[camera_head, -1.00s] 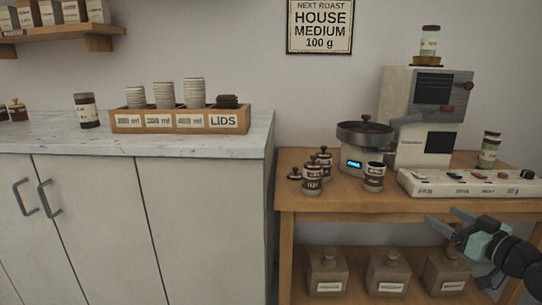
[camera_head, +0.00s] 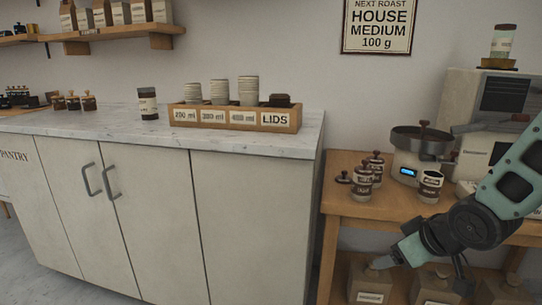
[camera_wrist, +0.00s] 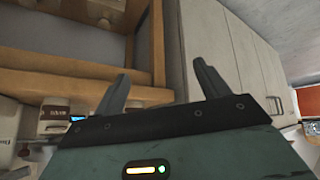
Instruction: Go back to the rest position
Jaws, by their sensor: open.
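My gripper (camera_head: 384,261) shows low at the right in the head view, in front of the wooden table and level with its lower shelf. In the wrist view my gripper (camera_wrist: 160,76) has its two fingers spread apart with nothing between them. Past the fingers are the wooden table's edge (camera_wrist: 80,84) and the pale cabinet side. My arm bends down from the right edge of the head view and covers part of the table.
The wooden table (camera_head: 345,206) carries a roaster (camera_head: 420,143), a jar (camera_head: 430,186) and small canisters (camera_head: 363,183). Boxes (camera_head: 370,282) stand on its lower shelf. A pale cabinet (camera_head: 245,215) with a cup-and-lid holder (camera_head: 235,117) on top stands left. Floor shows at lower left.

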